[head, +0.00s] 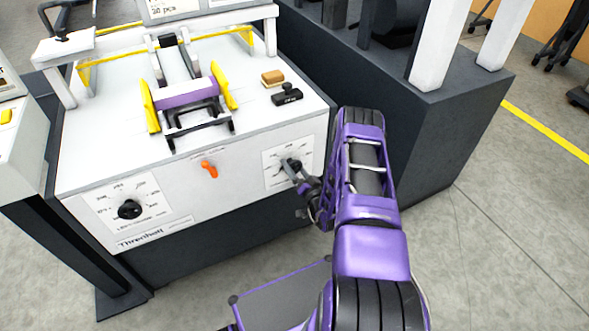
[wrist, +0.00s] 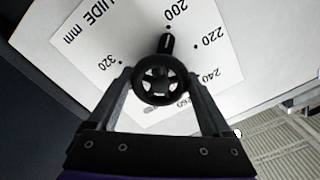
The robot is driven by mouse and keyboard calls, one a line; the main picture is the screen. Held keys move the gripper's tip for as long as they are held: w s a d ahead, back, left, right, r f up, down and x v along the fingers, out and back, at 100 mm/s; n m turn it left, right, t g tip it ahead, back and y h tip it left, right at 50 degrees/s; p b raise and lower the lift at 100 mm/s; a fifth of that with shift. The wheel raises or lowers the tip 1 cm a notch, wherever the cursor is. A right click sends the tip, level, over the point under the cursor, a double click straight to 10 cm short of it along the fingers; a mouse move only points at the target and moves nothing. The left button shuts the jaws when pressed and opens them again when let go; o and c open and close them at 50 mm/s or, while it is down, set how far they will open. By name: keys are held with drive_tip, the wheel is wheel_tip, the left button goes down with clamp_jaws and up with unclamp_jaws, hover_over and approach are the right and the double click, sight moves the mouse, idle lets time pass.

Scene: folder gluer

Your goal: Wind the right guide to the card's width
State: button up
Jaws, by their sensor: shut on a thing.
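The guide knob (wrist: 160,80) is a black spoked handwheel on a white dial plate (wrist: 100,45) marked "GUIDE mm". Its pointer points up in the wrist view, close to the 200 mark. My gripper (wrist: 161,88) is shut on the knob, one finger on each side. In the head view my gripper (head: 303,183) is at the right dial on the machine's front. The right guide (head: 222,87) is a yellow plate by the right end of the purple card (head: 186,95). A yellow left guide (head: 152,106) stands at its other end. Any gap at the right guide is too small to tell.
An orange lever (head: 209,169) and another black knob (head: 129,209) are on the same front panel, to the left. A wooden-topped block (head: 272,77) and a black object (head: 287,94) lie on the machine top. A dark cabinet (head: 430,130) stands close on the right.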

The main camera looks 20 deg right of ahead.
drive_tip(key=shift+n, duration=0.3)
idle(0.4)
drive_tip(key=o, duration=1.2)
drive_tip(key=shift+c, duration=0.2)
drive_tip(key=s, duration=1.7)
drive_tip(key=shift+s+d+p, duration=0.25)
drive_tip(key=shift+d+p, duration=0.05)
drive_tip(key=shift+p, duration=0.1)
